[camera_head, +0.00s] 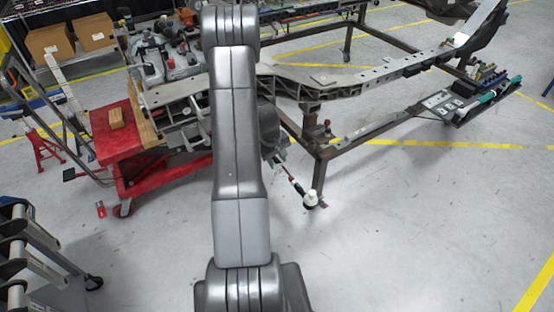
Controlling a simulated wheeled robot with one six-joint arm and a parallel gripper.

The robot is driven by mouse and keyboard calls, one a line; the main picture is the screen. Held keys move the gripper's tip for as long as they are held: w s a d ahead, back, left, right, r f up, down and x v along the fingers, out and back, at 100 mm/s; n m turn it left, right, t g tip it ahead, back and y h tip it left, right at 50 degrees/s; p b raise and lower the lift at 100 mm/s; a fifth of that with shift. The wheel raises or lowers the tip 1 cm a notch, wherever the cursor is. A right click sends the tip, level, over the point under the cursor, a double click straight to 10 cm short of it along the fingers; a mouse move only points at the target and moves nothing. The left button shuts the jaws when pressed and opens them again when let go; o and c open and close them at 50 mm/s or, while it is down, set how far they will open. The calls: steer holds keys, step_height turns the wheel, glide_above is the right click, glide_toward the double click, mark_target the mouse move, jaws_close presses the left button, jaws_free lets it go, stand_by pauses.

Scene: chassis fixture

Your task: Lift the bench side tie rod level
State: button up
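A thin rod (293,182), dark with a red section and a white knob-like lower end, slants down and right beside the fixture's front leg. It may be the bench side tie rod, but it is too small to be sure. My gripper (275,156) is at the rod's upper left end, just right of my forearm. Its fingers are small and partly hidden by my arm, so I cannot tell whether they are shut on the rod. The chassis frame (345,83) lies on the metal bench behind my arm.
A red wheeled cart (115,146) with wooden blocks stands left of my arm. A brown metal leg (319,172) stands close to the rod. A tool tray (457,107) is at the right. The floor at the lower right is clear.

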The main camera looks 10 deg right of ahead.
jaws_close()
steer(key=shift+w+r+g+h+p, duration=0.15)
steer(key=shift+r+g+p, duration=0.2)
steer(key=shift+r, duration=0.3)
steer(key=shift+w+r+g+h+p, duration=0.15)
steer(key=shift+r+g+p, duration=0.15)
steer(key=shift+r, duration=0.3)
steer(key=shift+s, duration=0.1)
jaws_free()
steer(key=shift+s+r, duration=0.1)
steer(key=shift+r, duration=0.05)
